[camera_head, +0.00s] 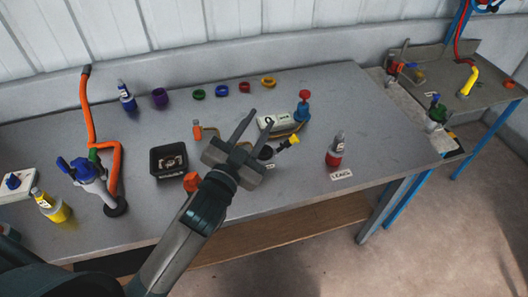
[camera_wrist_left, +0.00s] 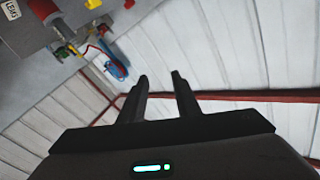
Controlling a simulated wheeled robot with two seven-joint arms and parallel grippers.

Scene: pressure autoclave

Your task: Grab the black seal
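I cannot pick out a black seal with certainty. A small dark round thing (camera_head: 266,153) shows on the bench just beside my left gripper, partly hidden by it, and may be it. My right gripper is not in view.
The bench's right rear is clear.

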